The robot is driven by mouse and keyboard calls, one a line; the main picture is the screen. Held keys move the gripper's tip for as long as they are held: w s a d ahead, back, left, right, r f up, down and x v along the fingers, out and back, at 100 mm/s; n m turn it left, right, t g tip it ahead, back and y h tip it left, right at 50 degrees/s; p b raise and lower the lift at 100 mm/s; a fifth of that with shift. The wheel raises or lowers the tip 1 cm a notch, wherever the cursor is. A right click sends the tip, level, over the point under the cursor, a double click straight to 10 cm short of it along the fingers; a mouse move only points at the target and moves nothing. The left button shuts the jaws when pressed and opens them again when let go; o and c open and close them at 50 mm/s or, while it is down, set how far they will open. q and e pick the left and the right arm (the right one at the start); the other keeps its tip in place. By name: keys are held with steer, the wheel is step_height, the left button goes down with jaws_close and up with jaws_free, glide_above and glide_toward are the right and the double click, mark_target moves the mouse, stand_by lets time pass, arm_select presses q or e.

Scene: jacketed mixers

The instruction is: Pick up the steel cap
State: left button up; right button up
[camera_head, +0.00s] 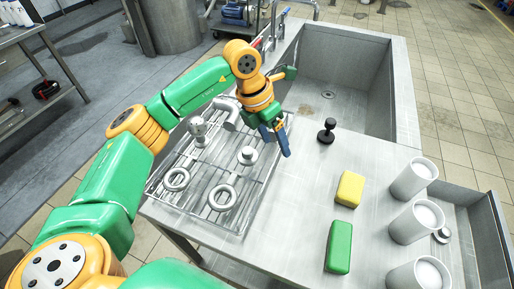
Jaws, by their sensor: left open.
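A small steel cap (247,155), round with a raised middle, sits on the wire rack (207,221) on the steel counter. My left gripper (275,141) is open, with blue fingers pointing down, just right of and above the cap. Nothing shows between its fingers. The cap appears apart from the fingers, though the exact gap is hard to judge. My right gripper is not in view.
Two steel rings (222,197) (176,179), a steel fitting (198,128) and a pipe elbow (228,115) share the rack. A black-knobbed tool (326,131), yellow sponge (350,188), green sponge (339,246) and several white-filled cups stand right. The sink (330,75) lies behind.

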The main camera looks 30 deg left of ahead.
mark_target(247, 149)
arm_select(q)
steer(key=a+y, duration=0.1)
steer(key=a, duration=0.3)
steer(key=a+r+n+y, duration=0.1)
steer(key=a, duration=0.1)
steer(key=shift+a+y, duration=0.15)
steer(key=shift+y, duration=0.15)
steer(key=f+p, duration=0.1)
steer(key=s+f, duration=0.1)
steer(key=f+p, duration=0.1)
steer(key=shift+s+a+f+p, duration=0.2)
steer(key=shift+s+a+p, duration=0.05)
steer(key=shift+a+p, duration=0.1)
steer(key=f, duration=0.1)
steer(key=w+f, duration=0.1)
steer(key=f, duration=0.1)
steer(key=shift+f, duration=0.1)
steer(key=shift+s, duration=0.2)
steer(key=c, duration=0.6)
jaws_close()
